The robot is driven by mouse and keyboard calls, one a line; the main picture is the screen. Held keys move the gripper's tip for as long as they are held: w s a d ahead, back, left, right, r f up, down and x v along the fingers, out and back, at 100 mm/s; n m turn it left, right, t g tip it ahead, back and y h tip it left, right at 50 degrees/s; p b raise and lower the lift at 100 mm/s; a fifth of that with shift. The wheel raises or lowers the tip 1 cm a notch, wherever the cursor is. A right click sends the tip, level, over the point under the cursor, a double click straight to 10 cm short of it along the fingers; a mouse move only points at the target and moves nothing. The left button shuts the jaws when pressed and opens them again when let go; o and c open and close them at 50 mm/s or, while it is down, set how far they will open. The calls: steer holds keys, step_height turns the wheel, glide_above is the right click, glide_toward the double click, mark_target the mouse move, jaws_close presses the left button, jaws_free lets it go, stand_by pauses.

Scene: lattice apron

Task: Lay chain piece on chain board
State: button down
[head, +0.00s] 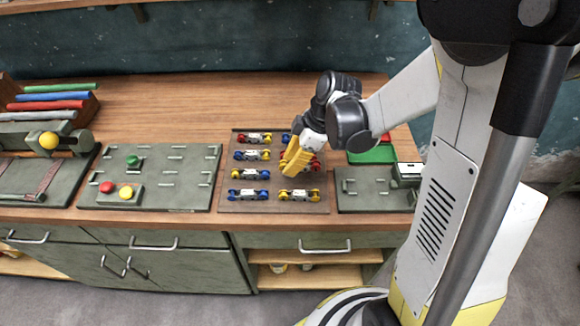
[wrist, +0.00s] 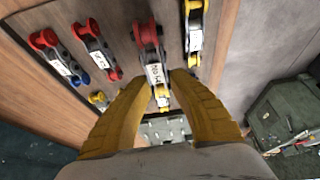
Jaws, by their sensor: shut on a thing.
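A dark brown board (head: 228,175) lies on the worktop in the head view, with several small chain pieces set out on it in two columns. My gripper (head: 287,166) reaches down over the right column, its yellow fingers partly hiding the pieces behind. In the wrist view my gripper (wrist: 161,78) is shut on a labelled chain piece (wrist: 152,72) with a red and grey end and a yellow end. I cannot tell whether this piece still touches the board. A yellow-ended chain piece (wrist: 195,35) and a red-ended chain piece (wrist: 98,52) lie on either side.
A grey-green panel (head: 190,185) with coloured knobs is on the left. The worktop behind the boards (head: 200,105) is clear.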

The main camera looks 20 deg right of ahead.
mark_target(287, 177)
steer(key=f, duration=0.1)
steer(key=f+b, duration=0.1)
steer(key=w+f+b, duration=0.1)
steer(key=shift+w+d, duration=0.1)
steer(key=shift+d, duration=0.15)
steer(key=shift+f+b, duration=1.05)
steer(key=c, duration=1.2)
jaws_free()
steer(key=v, duration=1.2)
steer(key=shift+r, duration=0.1)
steer(key=s+a+r+m+t+h, duration=0.1)
steer(key=s+r+m+t+h, duration=0.1)
steer(key=s+m, duration=0.4)
steer(key=s+a+r+m+t+h, duration=0.1)
steer(key=s+r+m+t+h, duration=0.1)
steer(key=s+m, duration=0.4)
steer(key=shift+r+m+t, duration=0.3)
steer(key=shift+m+t, duration=0.5)
steer(key=shift+m, duration=0.4)
